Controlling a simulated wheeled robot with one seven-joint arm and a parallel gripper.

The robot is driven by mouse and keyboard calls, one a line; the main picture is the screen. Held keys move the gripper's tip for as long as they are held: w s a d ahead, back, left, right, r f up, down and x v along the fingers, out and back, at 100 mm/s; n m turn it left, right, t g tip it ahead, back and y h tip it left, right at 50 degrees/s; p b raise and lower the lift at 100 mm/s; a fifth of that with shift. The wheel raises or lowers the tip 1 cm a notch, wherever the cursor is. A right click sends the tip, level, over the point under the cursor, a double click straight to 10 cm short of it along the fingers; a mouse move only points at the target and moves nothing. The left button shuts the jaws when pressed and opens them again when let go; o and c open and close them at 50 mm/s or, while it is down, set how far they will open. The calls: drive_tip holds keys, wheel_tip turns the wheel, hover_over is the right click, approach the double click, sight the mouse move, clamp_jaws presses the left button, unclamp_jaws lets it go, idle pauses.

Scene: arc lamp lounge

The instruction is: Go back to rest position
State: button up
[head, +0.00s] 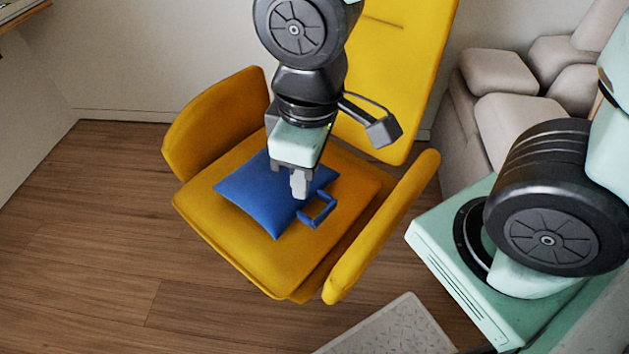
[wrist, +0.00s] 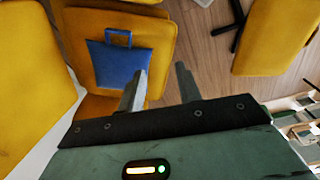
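My gripper (head: 299,188) hangs over the yellow armchair (head: 225,225) in the head view, pointing down. In the wrist view its two fingers (wrist: 162,80) stand apart with nothing between them. A blue cushion-like thing with a loop handle (head: 256,195) lies on the chair seat, partly hidden behind my gripper in the head view. In the wrist view the blue thing (wrist: 117,65) lies left of the fingers, its handle toward the top, and looks apart from them.
The chair's armrests (head: 385,225) and tall backrest (head: 395,70) stand close around my arm. A light sofa (head: 500,75) is at the back right. A pale rug (head: 392,330) lies at the bottom. Bare wooden floor (head: 80,240) is free at left.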

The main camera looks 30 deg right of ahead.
drive_tip(key=shift+m+g, duration=0.4)
drive_tip(key=shift+m, duration=0.1)
drive_tip(key=s, duration=0.1)
drive_tip(key=s+r, duration=0.1)
drive_tip(key=s+a, duration=0.1)
drive_tip(key=s, duration=0.1)
drive_tip(key=shift+s+r, duration=0.1)
drive_tip(key=shift+r, duration=0.1)
wheel_tip(320, 180, up, 13)
drive_tip(key=p, duration=1.3)
